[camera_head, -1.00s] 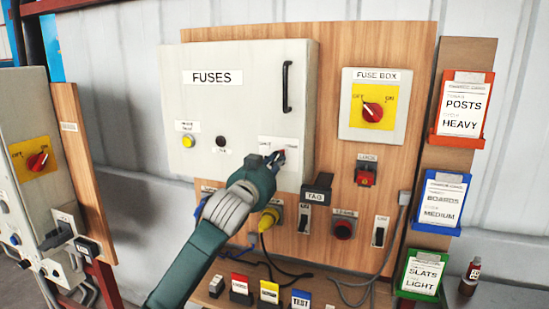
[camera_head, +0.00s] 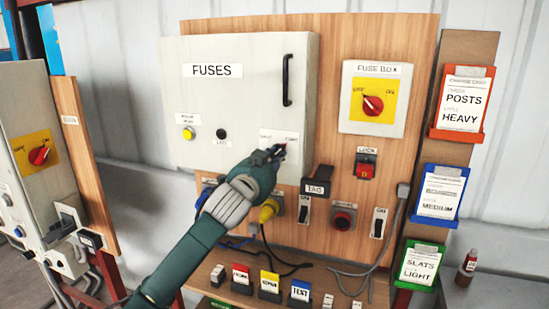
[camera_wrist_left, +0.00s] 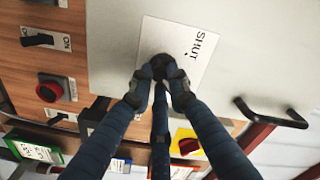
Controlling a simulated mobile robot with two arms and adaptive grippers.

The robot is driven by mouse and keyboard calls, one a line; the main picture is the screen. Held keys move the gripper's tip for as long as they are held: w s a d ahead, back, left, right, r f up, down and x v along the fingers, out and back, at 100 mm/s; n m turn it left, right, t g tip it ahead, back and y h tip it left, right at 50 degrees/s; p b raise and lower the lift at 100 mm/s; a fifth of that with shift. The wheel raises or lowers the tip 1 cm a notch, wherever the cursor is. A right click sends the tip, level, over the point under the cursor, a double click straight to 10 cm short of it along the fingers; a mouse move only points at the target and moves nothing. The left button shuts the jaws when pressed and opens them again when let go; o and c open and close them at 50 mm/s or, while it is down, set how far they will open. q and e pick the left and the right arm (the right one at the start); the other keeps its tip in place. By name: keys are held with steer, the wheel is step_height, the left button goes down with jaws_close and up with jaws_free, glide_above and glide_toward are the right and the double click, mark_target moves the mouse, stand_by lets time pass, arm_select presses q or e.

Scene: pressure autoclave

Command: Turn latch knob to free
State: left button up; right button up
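The latch knob (camera_wrist_left: 161,64) is a small dark knob on a white label plate at the lower right of the grey FUSES cabinet door (camera_head: 215,105). The word SHUT reads on the plate (camera_wrist_left: 185,45) in the left wrist view; the knob's pointer is hidden by the fingers. My left gripper (camera_head: 277,152) is at the plate in the head view. In the wrist view its dark fingers (camera_wrist_left: 160,76) converge around the knob and appear closed on it. The door looks closed. My right gripper is in neither view.
A black door handle (camera_head: 287,80) stands out above the plate. Right of the door is the fuse box switch (camera_head: 372,104). Below are a black TAG block (camera_head: 317,187), a yellow plug (camera_head: 268,211) and a red button (camera_head: 343,217). Card holders (camera_head: 465,100) line the right side.

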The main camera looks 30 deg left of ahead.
arm_select(q)
steer(key=o, duration=0.4)
steer(key=v, duration=1.2)
